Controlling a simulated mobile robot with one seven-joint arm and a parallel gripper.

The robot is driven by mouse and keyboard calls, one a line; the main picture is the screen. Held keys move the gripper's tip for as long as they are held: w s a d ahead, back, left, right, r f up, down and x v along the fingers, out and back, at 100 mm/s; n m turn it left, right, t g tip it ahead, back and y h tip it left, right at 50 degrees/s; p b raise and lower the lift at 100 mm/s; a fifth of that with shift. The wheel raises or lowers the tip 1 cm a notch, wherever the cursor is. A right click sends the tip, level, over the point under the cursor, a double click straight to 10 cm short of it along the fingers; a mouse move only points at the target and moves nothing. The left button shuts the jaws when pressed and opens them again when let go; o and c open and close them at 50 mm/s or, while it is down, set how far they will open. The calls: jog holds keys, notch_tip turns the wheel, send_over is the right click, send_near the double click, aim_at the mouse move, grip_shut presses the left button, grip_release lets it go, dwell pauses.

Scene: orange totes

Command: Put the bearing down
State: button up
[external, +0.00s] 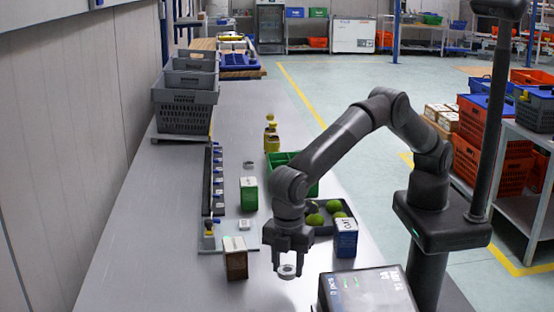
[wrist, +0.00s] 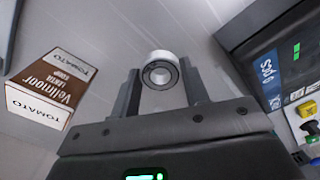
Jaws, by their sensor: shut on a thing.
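The bearing (external: 287,272) is a small pale metal ring. In the external view it is at the tips of my gripper (external: 287,262), over the near part of the grey table (external: 190,285).
A brown-and-white soup carton (external: 236,263) stands close left of my gripper. A blue-and-white box (external: 345,238) and a dark tray (external: 322,229) with green fruit are to the right. A green carton (external: 249,194) stands farther back. The table's near left area is bare.

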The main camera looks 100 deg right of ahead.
aim_at(287, 268)
jog(key=shift+f, duration=2)
jog(key=shift+f, duration=0.1)
jog(key=o, duration=1)
